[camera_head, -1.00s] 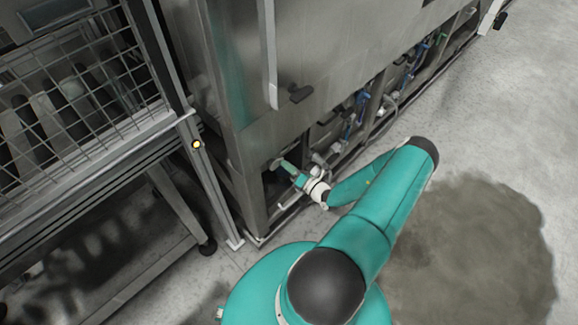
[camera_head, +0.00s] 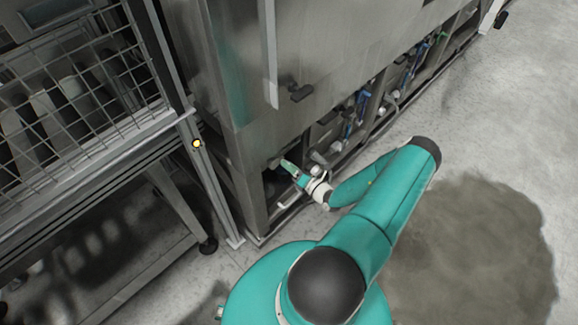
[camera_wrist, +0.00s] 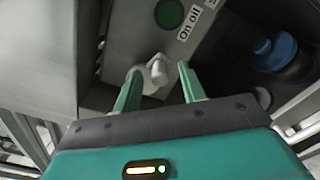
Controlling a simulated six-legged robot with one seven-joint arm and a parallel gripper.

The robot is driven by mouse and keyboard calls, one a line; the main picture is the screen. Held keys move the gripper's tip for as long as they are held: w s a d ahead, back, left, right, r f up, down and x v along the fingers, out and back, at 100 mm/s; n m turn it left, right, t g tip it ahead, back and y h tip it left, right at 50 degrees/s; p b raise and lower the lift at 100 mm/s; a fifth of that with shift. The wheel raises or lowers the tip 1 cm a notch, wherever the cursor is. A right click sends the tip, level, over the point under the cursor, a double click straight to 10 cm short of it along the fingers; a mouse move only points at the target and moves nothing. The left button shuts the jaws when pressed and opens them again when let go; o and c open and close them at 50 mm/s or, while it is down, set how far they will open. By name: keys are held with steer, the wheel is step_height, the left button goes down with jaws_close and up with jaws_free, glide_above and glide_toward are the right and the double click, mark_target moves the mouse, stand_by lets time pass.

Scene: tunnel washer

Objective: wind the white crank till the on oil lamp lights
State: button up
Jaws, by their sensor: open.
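The white crank (camera_wrist: 157,74) sits on a grey panel, between the tips of my gripper (camera_wrist: 160,69) in the wrist view. My gripper is open, with one green finger on each side of the crank; the left finger is close to it, but I cannot tell whether it touches. The on oil lamp (camera_wrist: 169,13) is a round, dark green disc above the crank, beside the "On oil" label (camera_wrist: 188,22); it looks unlit. In the head view my gripper (camera_head: 287,164) reaches into the machine's low opening, where the crank is hard to make out.
A blue-capped round part (camera_wrist: 275,50) is right of the crank in the wrist view. The machine's steel corner post (camera_head: 247,190) stands left of my gripper, with a wire-mesh cage (camera_head: 85,85) beyond. Open floor (camera_head: 520,130) lies to the right.

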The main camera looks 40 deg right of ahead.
steer(key=s, duration=1.3)
steer(key=shift+d, duration=0.2)
